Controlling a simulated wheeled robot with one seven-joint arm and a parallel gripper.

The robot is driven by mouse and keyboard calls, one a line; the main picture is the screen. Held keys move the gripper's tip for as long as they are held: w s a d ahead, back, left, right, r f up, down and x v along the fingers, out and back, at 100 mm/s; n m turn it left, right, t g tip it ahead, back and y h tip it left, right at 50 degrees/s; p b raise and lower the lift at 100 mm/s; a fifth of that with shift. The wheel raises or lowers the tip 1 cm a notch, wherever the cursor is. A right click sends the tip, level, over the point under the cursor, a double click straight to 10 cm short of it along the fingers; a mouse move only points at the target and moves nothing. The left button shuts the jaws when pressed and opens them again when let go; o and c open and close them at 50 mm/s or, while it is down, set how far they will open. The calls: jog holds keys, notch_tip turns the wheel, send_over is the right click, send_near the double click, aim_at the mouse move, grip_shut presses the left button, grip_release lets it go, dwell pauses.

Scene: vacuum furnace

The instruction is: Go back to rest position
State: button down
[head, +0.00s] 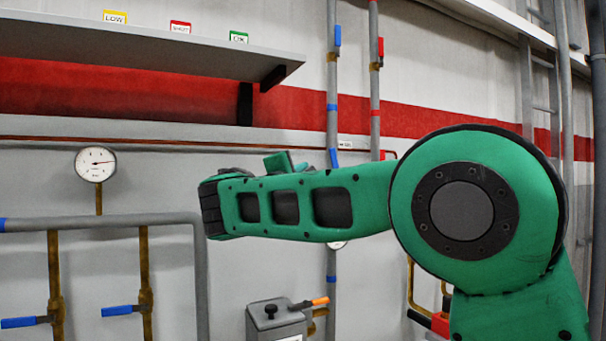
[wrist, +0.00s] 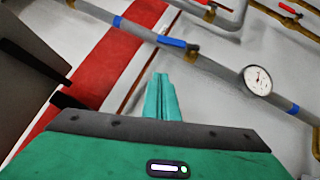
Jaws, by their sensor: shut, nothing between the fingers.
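My green arm reaches leftward across the head view. Its end is near the middle of that picture, in front of the grey wall panel (head: 150,170), and its fingers are mostly hidden there. In the wrist view my gripper (wrist: 160,78) shows as two teal fingers lying together, shut and empty. The fingers point at the wall and pipes and touch nothing that I can make out.
A shelf (head: 130,45) with LOW and OK signs hangs at upper left. A round gauge (head: 96,164) and blue-handled valves (head: 122,310) are at left. Vertical pipes (head: 332,90) run behind my arm. A grey box with an orange-tipped lever (head: 275,318) stands below it.

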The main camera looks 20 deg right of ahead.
dwell(0.4)
jog(key=s+d+f+m+g+y, duration=0.2)
jog(key=d+f+m+g, duration=0.3)
jog(key=d+f, duration=0.9)
jog(key=s+d+f+m+g+y, duration=0.2)
jog(key=s+d+f+m+g, duration=0.35)
jog(key=s+d+f, duration=0.75)
jog(key=s+f+m+g+y, duration=0.25)
jog(key=s+f, duration=0.35)
jog(key=s, duration=0.3)
jog(key=s+f+m+g+y, duration=0.1)
jog(key=s+f+m+y, duration=0.15)
jog(key=s+f, duration=0.5)
jog(key=s+a+f+m+g+y, duration=0.1)
jog(key=s+a+f+m, duration=0.1)
jog(key=s, duration=0.6)
jog(key=s+a+f+m+g+y, duration=0.1)
jog(key=s+a+f+m+g, duration=0.1)
jog(key=s, duration=0.6)
jog(key=shift+s+a+f+m+y, duration=0.3)
jog(key=shift+a+f+m, duration=0.3)
jog(key=shift+a, duration=0.65)
jog(key=shift+r, duration=0.1)
